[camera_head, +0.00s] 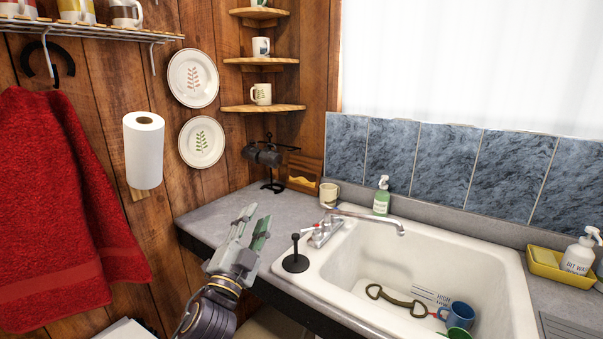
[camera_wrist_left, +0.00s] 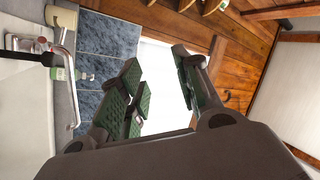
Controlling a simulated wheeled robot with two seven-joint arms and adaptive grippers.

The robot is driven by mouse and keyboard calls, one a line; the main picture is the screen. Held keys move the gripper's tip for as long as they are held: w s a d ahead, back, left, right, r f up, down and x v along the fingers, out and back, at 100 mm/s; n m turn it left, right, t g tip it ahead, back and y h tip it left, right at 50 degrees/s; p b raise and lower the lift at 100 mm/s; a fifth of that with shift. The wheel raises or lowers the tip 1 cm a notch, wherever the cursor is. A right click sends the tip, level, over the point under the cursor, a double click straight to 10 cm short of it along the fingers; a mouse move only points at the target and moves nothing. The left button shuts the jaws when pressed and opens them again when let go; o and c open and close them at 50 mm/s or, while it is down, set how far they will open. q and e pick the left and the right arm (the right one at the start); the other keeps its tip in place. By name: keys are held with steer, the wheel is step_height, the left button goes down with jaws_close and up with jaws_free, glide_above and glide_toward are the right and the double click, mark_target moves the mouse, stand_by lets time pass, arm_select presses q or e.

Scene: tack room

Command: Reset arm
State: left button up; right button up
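My left gripper (camera_head: 250,232) is raised in front of the counter's left end, left of the sink, with its fingers pointing up. In the left wrist view my left gripper (camera_wrist_left: 160,85) has its fingers spread apart, with nothing between them. Through the gap show the bright window and the wood wall. My right gripper is in neither view.
The white sink (camera_head: 432,248) holds a blue mug (camera_head: 458,315) and a metal bit. A black plunger-like stand (camera_head: 295,254), the faucet (camera_head: 325,232) and a green soap bottle (camera_head: 382,197) stand nearby. A red towel (camera_head: 62,210) and paper towel roll (camera_head: 144,152) hang left.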

arm_select(q)
steer(key=s+a+f+n+g+y, duration=0.2)
steer(key=a+f+n+g, duration=0.1)
steer(key=f, duration=0.5)
steer(key=s+a+f+n+g+y, duration=0.2)
steer(key=a+f+n+g+y, duration=0.15)
steer(key=f, duration=0.35)
steer(key=s+a+f+n+g+y, duration=0.1)
steer(key=s+a+f+n+g, duration=0.15)
steer(key=f, duration=0.55)
steer(key=s+a+f+n+g, duration=0.2)
steer(key=s+f+g, duration=0.7)
steer(key=s+f, duration=0.85)
steer(key=s+a+f+g, duration=0.1)
steer(key=s+f, duration=0.1)
steer(key=f, duration=1.3)
steer(key=s+a+f, duration=0.2)
steer(key=f, duration=1.4)
steer(key=s+a+f, duration=0.4)
steer(key=s+f, duration=0.5)
steer(key=s, duration=0.1)
steer(key=s+a+f+g, duration=0.1)
steer(key=s+a+f, duration=0.2)
steer(key=s+f, duration=0.6)
steer(key=shift+s+a+f, duration=0.35)
steer(key=shift+s+a, duration=0.05)
steer(key=shift+s, duration=0.25)
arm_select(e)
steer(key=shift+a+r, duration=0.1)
